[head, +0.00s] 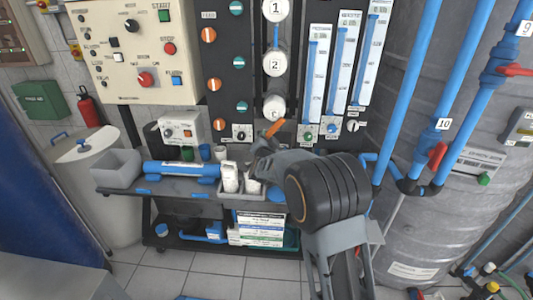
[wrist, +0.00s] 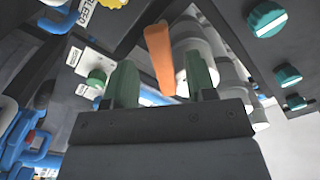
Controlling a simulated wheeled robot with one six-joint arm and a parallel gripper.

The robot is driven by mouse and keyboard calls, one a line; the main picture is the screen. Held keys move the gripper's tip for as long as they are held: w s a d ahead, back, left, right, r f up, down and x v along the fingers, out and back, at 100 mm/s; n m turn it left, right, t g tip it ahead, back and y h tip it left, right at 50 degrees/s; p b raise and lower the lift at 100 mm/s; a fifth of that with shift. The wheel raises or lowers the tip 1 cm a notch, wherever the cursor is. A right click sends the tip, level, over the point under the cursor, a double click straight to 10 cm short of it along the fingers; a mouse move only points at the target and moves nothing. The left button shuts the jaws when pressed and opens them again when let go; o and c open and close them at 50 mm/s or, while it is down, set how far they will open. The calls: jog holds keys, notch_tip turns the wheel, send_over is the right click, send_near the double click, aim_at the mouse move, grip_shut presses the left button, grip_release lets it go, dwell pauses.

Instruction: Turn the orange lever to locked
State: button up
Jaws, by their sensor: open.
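The orange lever (head: 275,128) shows in the head view at the front of the dark rack, just below the lowest white filter housing. It tilts up to the right. My gripper (head: 261,146) is close to it, partly hidden by my own wrist. In the wrist view the orange lever (wrist: 160,60) stands nearly upright, its narrow end between my open green fingers (wrist: 163,84). A gap shows on each side of it. I cannot tell how deep between the fingers it is. The lever's pivot and any locked marking are not readable.
White filter housings (head: 274,62) stack above the lever. Green knobs (wrist: 267,19) sit at right in the wrist view. Flow meters (head: 343,65) stand to the right. A grey shelf (head: 128,188) with bottles (head: 229,177) lies below. Blue pipes (head: 408,90) run at right.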

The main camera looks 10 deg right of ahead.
jog(key=v, duration=1.1)
jog(key=shift+b, duration=0.35)
jog(key=shift+s, duration=0.1)
